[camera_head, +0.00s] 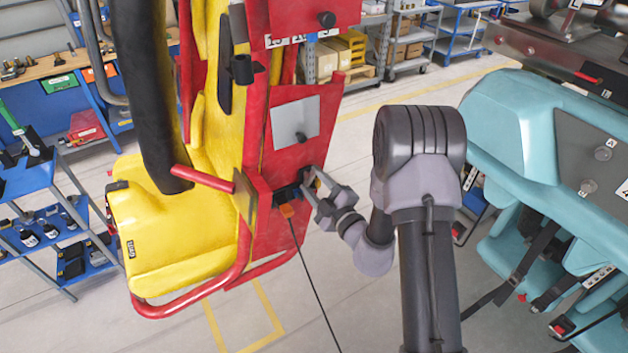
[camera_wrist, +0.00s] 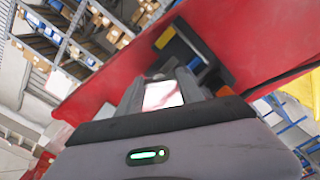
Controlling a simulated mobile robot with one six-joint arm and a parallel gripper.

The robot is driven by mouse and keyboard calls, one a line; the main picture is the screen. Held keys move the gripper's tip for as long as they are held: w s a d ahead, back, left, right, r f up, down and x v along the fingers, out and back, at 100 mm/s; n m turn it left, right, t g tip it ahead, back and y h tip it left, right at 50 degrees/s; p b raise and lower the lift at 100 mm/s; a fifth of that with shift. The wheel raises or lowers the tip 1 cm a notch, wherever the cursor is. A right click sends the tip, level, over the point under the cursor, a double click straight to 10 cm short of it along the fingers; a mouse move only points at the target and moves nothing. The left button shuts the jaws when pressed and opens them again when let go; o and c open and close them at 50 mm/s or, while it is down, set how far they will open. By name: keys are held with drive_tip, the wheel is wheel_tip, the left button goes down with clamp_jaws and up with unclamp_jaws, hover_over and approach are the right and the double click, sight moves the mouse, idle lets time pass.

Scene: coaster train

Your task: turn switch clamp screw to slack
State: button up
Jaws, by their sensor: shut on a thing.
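My gripper (camera_head: 311,183) reaches from the right to the side of the red seat frame (camera_head: 290,150). Its fingers are shut at a black switch clamp (camera_head: 289,194) mounted low on that frame. An orange part (camera_head: 287,210) sits just below the clamp, and a thin dark cable hangs from there. In the wrist view my fingers (camera_wrist: 168,76) point at the black clamp body (camera_wrist: 196,48), which has a yellow patch and an orange part. The clamp screw is at the fingertips and mostly hidden by them; its turn position cannot be told.
The yellow seat (camera_head: 175,235) with its dark restraint bar (camera_head: 145,90) stands left of the clamp. A red lever (camera_head: 200,178) juts out near it. A teal coaster seat (camera_head: 525,140) stands to the right. Open floor lies between the seats; blue shelving stands at left.

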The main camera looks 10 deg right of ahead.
drive_tip(key=n, duration=0.5)
drive_tip(key=shift+n, duration=0.3)
drive_tip(key=n+b, duration=0.1)
drive_tip(key=n, duration=0.5)
drive_tip(key=shift+f+b, duration=0.1)
drive_tip(key=shift+b, duration=0.2)
drive_tip(key=n+b, duration=0.2)
drive_tip(key=n, duration=0.4)
drive_tip(key=shift+n+b, duration=0.3)
drive_tip(key=shift+b, duration=0.1)
drive_tip(key=n+b, duration=0.3)
drive_tip(key=n, duration=0.2)
drive_tip(key=shift+n, duration=0.3)
drive_tip(key=o, duration=1.4)
